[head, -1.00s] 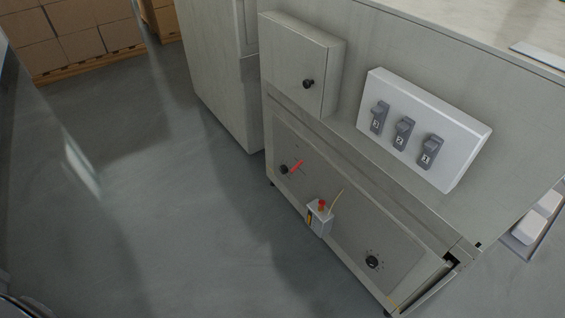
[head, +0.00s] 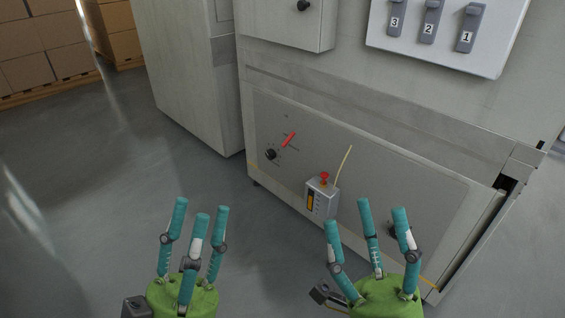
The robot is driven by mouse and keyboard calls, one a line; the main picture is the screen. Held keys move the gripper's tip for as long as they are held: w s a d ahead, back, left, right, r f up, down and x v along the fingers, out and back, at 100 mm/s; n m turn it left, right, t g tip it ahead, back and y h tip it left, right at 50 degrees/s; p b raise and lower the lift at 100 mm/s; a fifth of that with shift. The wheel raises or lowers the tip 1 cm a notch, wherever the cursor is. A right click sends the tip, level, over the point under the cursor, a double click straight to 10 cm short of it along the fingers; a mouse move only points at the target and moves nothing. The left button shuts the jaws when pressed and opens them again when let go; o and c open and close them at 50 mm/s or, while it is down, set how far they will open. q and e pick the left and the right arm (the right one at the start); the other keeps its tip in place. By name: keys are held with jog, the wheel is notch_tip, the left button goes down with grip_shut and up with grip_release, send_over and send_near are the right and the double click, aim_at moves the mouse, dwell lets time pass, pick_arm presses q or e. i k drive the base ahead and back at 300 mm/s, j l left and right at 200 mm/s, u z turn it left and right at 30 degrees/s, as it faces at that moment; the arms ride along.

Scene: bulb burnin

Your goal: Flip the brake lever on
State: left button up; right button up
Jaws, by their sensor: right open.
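A red lever (head: 289,139), which looks like the brake lever, sits on the lower grey panel (head: 400,195) of the cabinet. It tilts up to the right, beside a black knob (head: 270,154). My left gripper (head: 201,211) is at the bottom left of the head view, fingers up, open and empty. It is apart from the lever, below and left of it in the picture. My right gripper (head: 366,213) is at the bottom right, open and empty, in front of the lower panel. It partly hides another black knob (head: 392,230).
A small grey box (head: 323,200) with a red button (head: 324,176) and a yellow cord juts from the panel between my grippers. Above is a white plate (head: 496,60) with three numbered switches. Boxes (head: 50,62) stand far left. Open floor lies left of the cabinet.

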aim_at(288, 139)
jog(key=i+j, duration=0.2)
jog(key=i+j+z, duration=0.1)
jog(key=i+j, duration=0.15)
jog(key=j, duration=0.15)
jog(key=i+j, duration=0.2)
jog(key=j, duration=0.15)
jog(key=i+j+z, duration=0.2)
jog(key=i+j, duration=0.15)
jog(key=j, duration=0.3)
jog(key=i+j, duration=0.2)
jog(key=j, duration=0.15)
jog(key=i+j+z, duration=0.1)
jog(key=j, duration=0.25)
jog(key=i+j, duration=0.25)
jog(key=j+z, duration=0.05)
jog(key=j, duration=0.05)
